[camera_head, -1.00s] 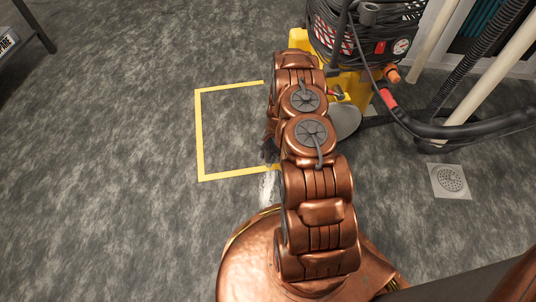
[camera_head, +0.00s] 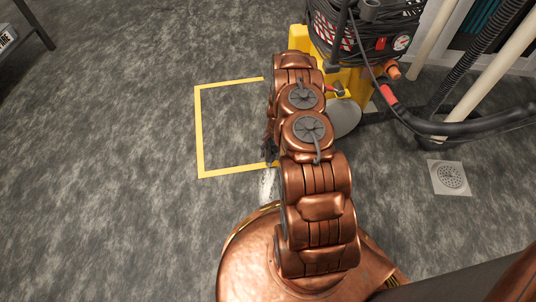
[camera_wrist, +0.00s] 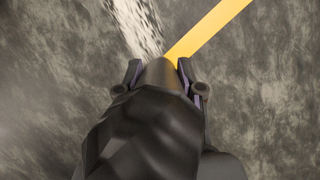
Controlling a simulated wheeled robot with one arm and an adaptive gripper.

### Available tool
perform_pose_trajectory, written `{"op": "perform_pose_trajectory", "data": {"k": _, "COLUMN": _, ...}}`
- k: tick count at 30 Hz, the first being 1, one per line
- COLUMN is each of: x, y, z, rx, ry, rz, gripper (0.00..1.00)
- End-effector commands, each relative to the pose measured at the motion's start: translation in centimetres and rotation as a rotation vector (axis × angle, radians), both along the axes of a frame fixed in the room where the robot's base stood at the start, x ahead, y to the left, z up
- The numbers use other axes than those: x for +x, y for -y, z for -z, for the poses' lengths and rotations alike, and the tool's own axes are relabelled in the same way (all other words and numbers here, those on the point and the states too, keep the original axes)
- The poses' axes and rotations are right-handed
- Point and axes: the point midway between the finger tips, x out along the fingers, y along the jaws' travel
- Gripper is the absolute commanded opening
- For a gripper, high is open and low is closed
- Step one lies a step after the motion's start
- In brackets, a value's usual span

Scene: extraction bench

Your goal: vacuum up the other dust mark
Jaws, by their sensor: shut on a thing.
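A whitish dust mark (camera_head: 267,184) lies on the grey floor just below the lower side of a yellow taped outline, partly hidden by my arm. In the wrist view the pale speckled streak (camera_wrist: 140,28) runs from the top edge down to the jaws, left of the yellow tape. My gripper (camera_wrist: 160,73) is shut on a dark rounded tube, which looks like the vacuum nozzle (camera_wrist: 162,76). Its tip is at the lower end of the streak and by the tape; whether it touches the floor I cannot tell. In the head view my arm mostly hides the gripper.
The yellow tape outline (camera_head: 198,130) encloses bare floor. A yellow vacuum machine (camera_head: 350,84) with a black body stands behind my arm. A black hose (camera_head: 450,129) and pale pipes (camera_head: 490,65) are at right. A floor drain (camera_head: 450,177) lies there.

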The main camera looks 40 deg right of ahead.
Motion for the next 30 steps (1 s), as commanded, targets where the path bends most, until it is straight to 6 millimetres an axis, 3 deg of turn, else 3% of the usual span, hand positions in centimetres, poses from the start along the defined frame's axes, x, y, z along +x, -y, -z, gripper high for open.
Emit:
{"op": "perform_pose_trajectory", "data": {"k": 15, "x": -0.1, "y": -0.1, "z": 0.0, "rx": 0.0, "ry": 0.0, "rz": 0.0, "gripper": 0.0}}
{"op": "perform_pose_trajectory", "data": {"k": 30, "x": -1.4, "y": -1.2, "z": -0.1, "rx": 0.002, "ry": -0.001, "rz": 0.001, "gripper": 0.0}}
